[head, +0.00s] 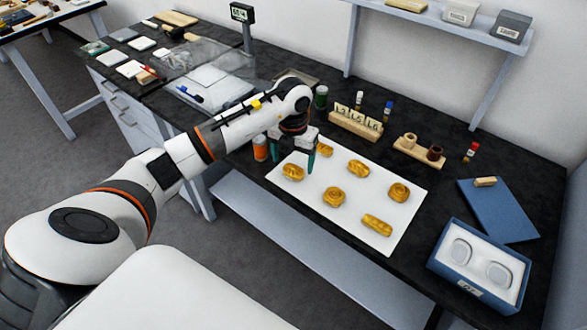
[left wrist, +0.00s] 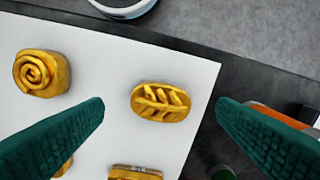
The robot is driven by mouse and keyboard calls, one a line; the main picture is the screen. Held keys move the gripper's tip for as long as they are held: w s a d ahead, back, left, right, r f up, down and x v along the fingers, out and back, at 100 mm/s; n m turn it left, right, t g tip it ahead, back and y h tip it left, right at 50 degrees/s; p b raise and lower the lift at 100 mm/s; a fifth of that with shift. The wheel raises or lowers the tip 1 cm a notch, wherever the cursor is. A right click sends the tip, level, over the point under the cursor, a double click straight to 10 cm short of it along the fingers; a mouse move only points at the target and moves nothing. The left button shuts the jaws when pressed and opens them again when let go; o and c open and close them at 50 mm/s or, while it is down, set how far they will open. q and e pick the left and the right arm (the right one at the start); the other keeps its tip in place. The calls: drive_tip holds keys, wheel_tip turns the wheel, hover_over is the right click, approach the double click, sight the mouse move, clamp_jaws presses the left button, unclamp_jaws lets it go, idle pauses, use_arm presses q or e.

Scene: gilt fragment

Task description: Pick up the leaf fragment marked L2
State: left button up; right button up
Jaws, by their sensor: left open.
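A golden oval fragment with raised leaf-like ribs (left wrist: 160,101) lies on a white sheet (left wrist: 188,62), close to the sheet's edge. It also shows in the head view (head: 293,173), at the sheet's left end. No L2 mark is readable on it. My left gripper (head: 293,160) points down above this fragment with its green fingers open. In the left wrist view the fragment sits between the two fingers, apart from both, with nothing held. My right gripper is not in view.
A spiral fragment (head: 333,197) and several other gold pieces share the sheet. An orange-labelled jar (head: 260,148) stands close beside my left gripper. A wooden rack with lettered tiles (head: 355,123) stands behind. A blue box (head: 440,265) with two pale round shapes is at right.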

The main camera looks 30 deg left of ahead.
sight(293, 169)
use_arm(q)
drive_tip(key=shift+w+f+p, duration=0.1)
drive_tip(key=shift+f+p, duration=0.3)
drive_tip(key=shift+f, duration=1.55)
drive_tip(key=c, duration=1.1)
drive_tip(key=shift+o, duration=0.2)
drive_tip(key=shift+a+r, duration=0.1)
drive_tip(key=shift+r, duration=0.05)
